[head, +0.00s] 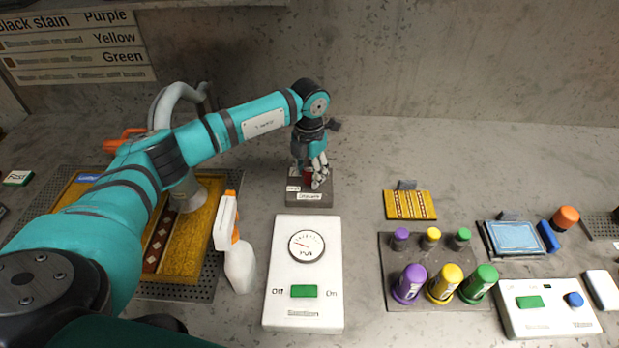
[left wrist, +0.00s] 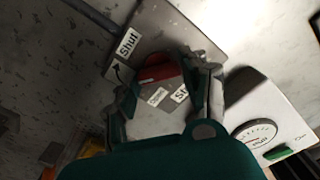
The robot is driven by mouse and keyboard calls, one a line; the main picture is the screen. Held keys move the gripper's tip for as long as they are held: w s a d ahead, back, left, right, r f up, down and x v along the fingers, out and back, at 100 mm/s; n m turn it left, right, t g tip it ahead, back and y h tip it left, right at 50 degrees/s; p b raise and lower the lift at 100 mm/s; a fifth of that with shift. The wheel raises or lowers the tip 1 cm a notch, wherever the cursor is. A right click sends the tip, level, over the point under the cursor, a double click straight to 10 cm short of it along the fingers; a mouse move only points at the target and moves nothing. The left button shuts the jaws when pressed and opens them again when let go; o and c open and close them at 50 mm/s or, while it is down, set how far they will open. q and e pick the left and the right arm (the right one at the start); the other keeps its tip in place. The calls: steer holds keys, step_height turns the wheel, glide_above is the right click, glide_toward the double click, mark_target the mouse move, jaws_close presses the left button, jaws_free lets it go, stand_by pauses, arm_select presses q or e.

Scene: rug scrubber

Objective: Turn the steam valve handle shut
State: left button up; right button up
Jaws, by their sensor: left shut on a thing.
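The red steam valve handle (head: 308,178) is on a grey valve block (head: 296,199) at the back middle of the worktop, mostly hidden by my fingers. My left gripper (head: 317,177) reaches down over it and is shut on it. In the left wrist view the red handle (left wrist: 158,72) shows between the two fingers of my left gripper (left wrist: 165,82). White labels lie around it on the block; "Shut" (left wrist: 128,42) is readable at the upper left. The exact handle angle is hard to tell. My right gripper is not in view.
A white suction box (head: 304,250) with a dial and green switch stands in front of the valve. A spray bottle (head: 238,255) is left of it, near a yellow rug (head: 205,225). Coloured bottles stand on a dark tray (head: 395,289) at right.

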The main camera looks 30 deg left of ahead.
mark_target(308, 173)
arm_select(q)
steer(key=m+b, duration=0.4)
steer(key=m, duration=0.1)
steer(key=shift+w+a+f+m, duration=0.1)
steer(key=shift+f+m, duration=0.05)
steer(key=shift+m, duration=0.15)
steer(key=m+b, duration=0.2)
steer(key=m, duration=0.2)
steer(key=shift+r+m, duration=0.2)
steer(key=shift+m, duration=0.2)
steer(key=shift+b, duration=0.3)
steer(key=o, duration=1.2)
steer(key=shift+c, duration=0.2)
step_height(308, 173, up, 12)
